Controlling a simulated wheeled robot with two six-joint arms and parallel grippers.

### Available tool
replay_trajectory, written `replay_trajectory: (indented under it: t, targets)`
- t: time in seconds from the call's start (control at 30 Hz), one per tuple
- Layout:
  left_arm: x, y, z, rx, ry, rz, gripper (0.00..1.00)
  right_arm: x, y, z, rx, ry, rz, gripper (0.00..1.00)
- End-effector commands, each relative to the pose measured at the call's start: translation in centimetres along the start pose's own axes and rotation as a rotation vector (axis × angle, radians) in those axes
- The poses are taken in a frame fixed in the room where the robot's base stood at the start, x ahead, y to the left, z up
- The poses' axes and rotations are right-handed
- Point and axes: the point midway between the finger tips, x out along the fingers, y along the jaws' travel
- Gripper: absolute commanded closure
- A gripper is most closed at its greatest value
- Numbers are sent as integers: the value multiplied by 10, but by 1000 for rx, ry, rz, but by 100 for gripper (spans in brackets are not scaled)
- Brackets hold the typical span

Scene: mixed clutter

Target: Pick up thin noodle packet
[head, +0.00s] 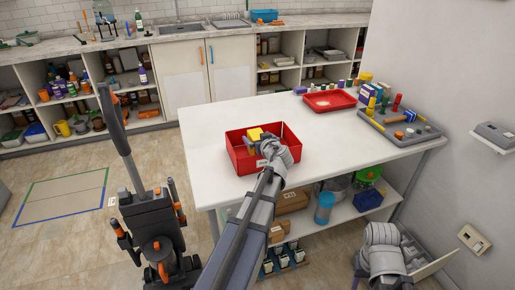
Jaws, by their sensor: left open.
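A red bin (239,160) stands on the white table near its front left. A small yellow item (255,133) shows inside it; I cannot tell whether this is the thin noodle packet. No other thing that I can name as the noodle packet shows. My left gripper (260,145) is over the red bin, close to the yellow item, and is open. The wrist hides part of the bin's inside and front wall, so I cannot tell whether the fingers touch anything. A grey part of my right arm shows at the lower right; its gripper does not show.
The white table (340,145) has free room around the bin. A red tray (330,100), small jars and a grey tool tray (425,134) stand at its far right. Boxes and containers fill the shelf below. An upright vacuum-like machine (155,225) stands left of the table.

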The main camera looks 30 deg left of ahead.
Motion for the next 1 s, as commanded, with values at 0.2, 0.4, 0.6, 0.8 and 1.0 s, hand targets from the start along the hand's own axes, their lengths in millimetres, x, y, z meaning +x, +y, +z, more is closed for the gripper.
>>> replay_trajectory:
  t: [0.2, 0.4, 0.6, 0.8, 1.0]
  targets:
    - [0, 0, 0, 0, 0, 1, 3, 0, 0, 0, 0, 0, 0, 50]
    - [0, 0, 0, 0, 0, 1, 26, 0, 0, 0, 0, 0, 0, 50]
    - [0, 0, 0, 0, 0, 1, 48, 0, 0, 0, 0, 0, 0, 50]
    - [0, 0, 0, 0, 0, 1, 71, 0, 0, 0, 0, 0, 0, 50]
    - [0, 0, 0, 0, 0, 1, 91, 0, 0, 0, 0, 0, 0, 50]
